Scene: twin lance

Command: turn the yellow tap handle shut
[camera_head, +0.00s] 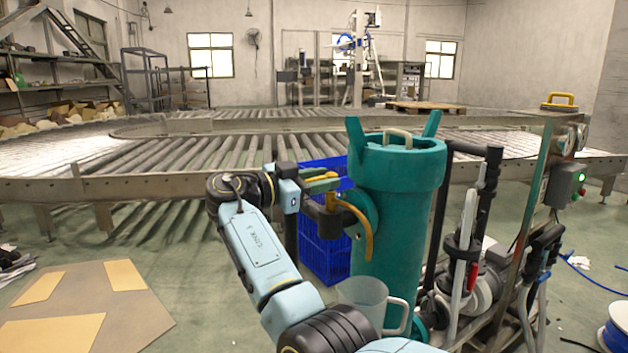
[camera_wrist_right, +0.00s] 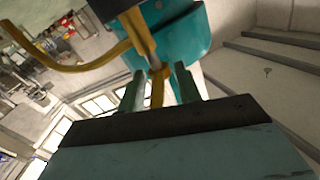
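The teal barrel (camera_head: 400,230) stands upright right of centre, with a dark tap on its left side. The yellow tap handle (camera_head: 331,192) is at the tap's top, and a curved yellow spout (camera_head: 364,235) hangs beside it. My right gripper (camera_head: 322,182) is at the handle. In the right wrist view the two green fingers (camera_wrist_right: 159,85) stand apart, one on each side of the yellow handle (camera_wrist_right: 157,73). Narrow gaps seem to show, so the fingers look open around it. A clear jug (camera_head: 362,292) is below the spout. My left gripper is not in view.
A blue crate (camera_head: 322,245) stands behind the tap. A roller conveyor (camera_head: 150,185) runs across behind. A cart with a metal post (camera_head: 530,200) and hoses crowds the barrel's right side. Flat cardboard (camera_head: 85,315) lies on the floor at left.

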